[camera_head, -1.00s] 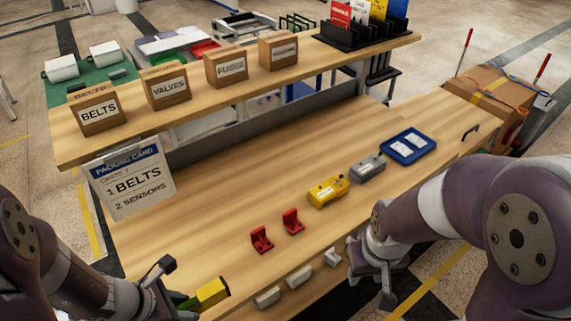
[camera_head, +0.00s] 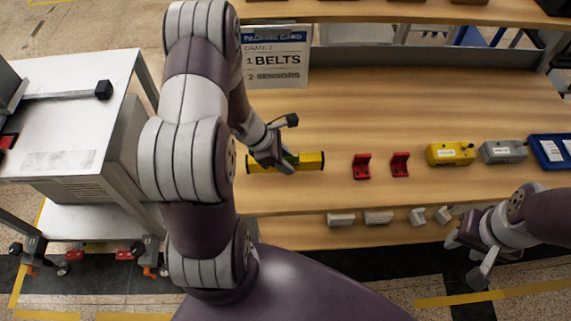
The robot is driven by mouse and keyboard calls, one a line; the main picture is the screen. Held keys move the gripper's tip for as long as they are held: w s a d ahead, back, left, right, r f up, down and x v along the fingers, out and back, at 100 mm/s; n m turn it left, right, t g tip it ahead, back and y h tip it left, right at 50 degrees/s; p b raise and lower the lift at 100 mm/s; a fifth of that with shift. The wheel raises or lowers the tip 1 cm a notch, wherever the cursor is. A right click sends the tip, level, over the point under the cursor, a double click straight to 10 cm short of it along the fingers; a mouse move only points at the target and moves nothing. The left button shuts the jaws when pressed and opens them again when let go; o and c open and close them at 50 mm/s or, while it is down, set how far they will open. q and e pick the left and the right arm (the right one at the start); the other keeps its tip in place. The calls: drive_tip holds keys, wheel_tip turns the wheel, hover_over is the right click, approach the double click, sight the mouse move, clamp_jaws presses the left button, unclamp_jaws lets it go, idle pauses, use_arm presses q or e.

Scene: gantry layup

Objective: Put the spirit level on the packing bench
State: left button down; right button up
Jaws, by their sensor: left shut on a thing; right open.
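The spirit level (camera_head: 310,161) is a yellow bar with dark end caps and a green part near its middle. My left gripper (camera_head: 287,163) is shut on it near the middle, seen from above over the left front part of the packing bench (camera_head: 400,105). The level lies roughly parallel to the bench's front edge. I cannot tell whether it touches the wood or hangs just above it. My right gripper (camera_head: 468,258) is open and empty, in front of the bench's front edge at the right.
Two red brackets (camera_head: 361,167) stand right of the level. Further right are a yellow box (camera_head: 450,153), a grey box (camera_head: 503,151) and a blue tray (camera_head: 549,150). A packing card (camera_head: 276,58) hangs at the back left. A white-topped cart (camera_head: 75,110) stands left of the bench.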

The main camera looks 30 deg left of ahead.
use_arm(q)
wheel_tip(320, 180, down, 3)
drive_tip(key=shift+d+f, duration=0.1)
drive_tip(key=shift+d, duration=0.05)
drive_tip(key=shift+f, duration=0.1)
drive_tip(key=shift+f+b, duration=0.2)
drive_tip(key=shift+b, duration=0.25)
drive_tip(key=c, duration=0.7)
unclamp_jaws()
drive_tip(key=shift+r, duration=0.1)
